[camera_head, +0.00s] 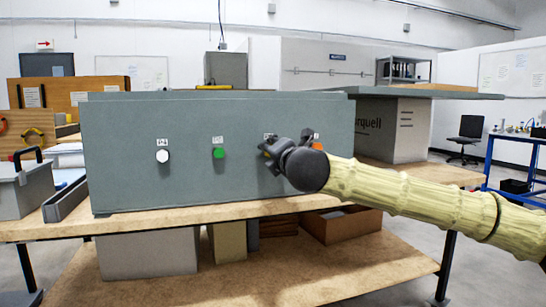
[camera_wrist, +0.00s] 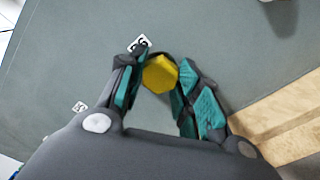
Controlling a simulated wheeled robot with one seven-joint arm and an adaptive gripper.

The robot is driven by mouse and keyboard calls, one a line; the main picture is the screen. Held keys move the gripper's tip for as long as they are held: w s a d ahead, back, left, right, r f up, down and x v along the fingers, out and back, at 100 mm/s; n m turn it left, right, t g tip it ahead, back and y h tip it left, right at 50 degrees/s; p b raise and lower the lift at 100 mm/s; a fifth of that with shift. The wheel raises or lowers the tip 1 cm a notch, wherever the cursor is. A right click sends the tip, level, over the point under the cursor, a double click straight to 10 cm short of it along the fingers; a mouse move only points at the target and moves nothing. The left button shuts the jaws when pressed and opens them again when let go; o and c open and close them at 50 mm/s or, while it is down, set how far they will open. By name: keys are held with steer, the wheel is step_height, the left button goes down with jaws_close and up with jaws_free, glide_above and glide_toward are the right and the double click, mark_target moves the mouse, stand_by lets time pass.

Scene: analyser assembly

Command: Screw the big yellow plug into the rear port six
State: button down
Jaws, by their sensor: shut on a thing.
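The big yellow plug (camera_wrist: 160,73) has a hexagonal head and sits between the fingertips of my gripper (camera_wrist: 157,82) in the wrist view. My gripper is shut on it, right at the grey panel (camera_wrist: 60,60). A small label (camera_wrist: 138,43) beside the plug is partly covered by a finger, and I cannot read it surely. The port behind the plug is hidden, so I cannot tell how deep the plug sits. In the head view my gripper (camera_head: 269,154) is at the right half of the panel (camera_head: 120,130) and hides the plug.
On the panel are a white plug (camera_head: 162,156), a green plug (camera_head: 218,153) and an orange part (camera_head: 317,146) just right of my gripper. The panel stands on a wooden table (camera_head: 180,217). A grey box with a handle (camera_head: 22,190) stands at the left.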

steer(key=shift+w+d+f+m+b, duration=0.1)
steer(key=shift+m+b, duration=0.35)
steer(key=shift+m, duration=0.1)
steer(key=shift+d+f+m+b, duration=0.1)
steer(key=shift+m+b, duration=0.35)
steer(key=shift+m, duration=0.1)
steer(key=shift+m+b, duration=0.5)
steer(key=shift+b, duration=0.05)
steer(key=c, duration=1)
jaws_free()
steer(key=shift+d+r, duration=0.1)
steer(key=shift+r, duration=0.05)
steer(key=shift+a, duration=0.2)
steer(key=shift+b+v, duration=0.95)
steer(key=shift+v, duration=2.6)
